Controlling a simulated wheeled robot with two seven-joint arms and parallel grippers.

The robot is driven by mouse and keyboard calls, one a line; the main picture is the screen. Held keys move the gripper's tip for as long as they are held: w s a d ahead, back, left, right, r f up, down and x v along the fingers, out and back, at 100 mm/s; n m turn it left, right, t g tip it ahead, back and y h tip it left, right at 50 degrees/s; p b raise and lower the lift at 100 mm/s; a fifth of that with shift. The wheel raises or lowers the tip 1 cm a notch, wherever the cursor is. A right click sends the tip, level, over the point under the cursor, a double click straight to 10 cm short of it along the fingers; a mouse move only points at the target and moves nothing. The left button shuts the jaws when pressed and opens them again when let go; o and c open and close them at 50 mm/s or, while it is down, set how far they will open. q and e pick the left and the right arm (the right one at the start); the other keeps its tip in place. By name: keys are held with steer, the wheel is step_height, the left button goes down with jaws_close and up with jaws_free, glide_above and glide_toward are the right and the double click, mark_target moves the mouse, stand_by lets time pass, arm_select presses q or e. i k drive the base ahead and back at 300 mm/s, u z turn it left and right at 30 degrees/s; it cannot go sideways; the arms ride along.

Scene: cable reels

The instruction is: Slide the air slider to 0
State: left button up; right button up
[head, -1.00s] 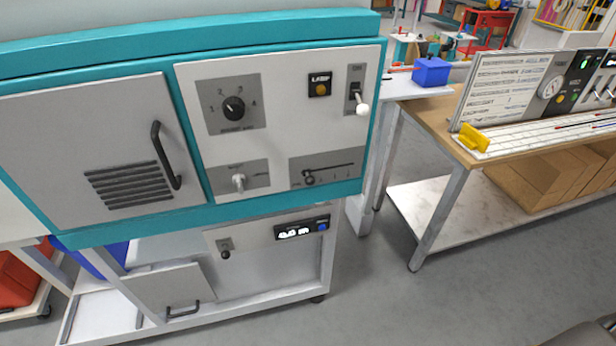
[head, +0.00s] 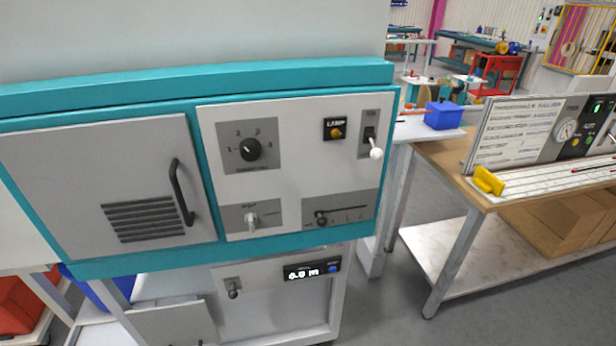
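The likely air slider (head: 321,218) is a dark knob on a horizontal slot with tick marks, on a grey plate at the lower right of the white control panel (head: 300,165). The knob sits at the left end of the slot. Its label and numbers are too small to read. Neither of my grippers shows in the head view.
The panel also bears a rotary dial (head: 249,150), a lamp button (head: 336,131), a white-tipped toggle switch (head: 375,152) and a small lever (head: 251,221). A vented door (head: 120,190) is shut on the left. A workbench (head: 450,165) stands at right.

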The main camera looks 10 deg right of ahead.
mark_target(321, 222)
steer(key=z, duration=1.1)
steer(key=k, duration=0.5)
steer(key=u, duration=1.75)
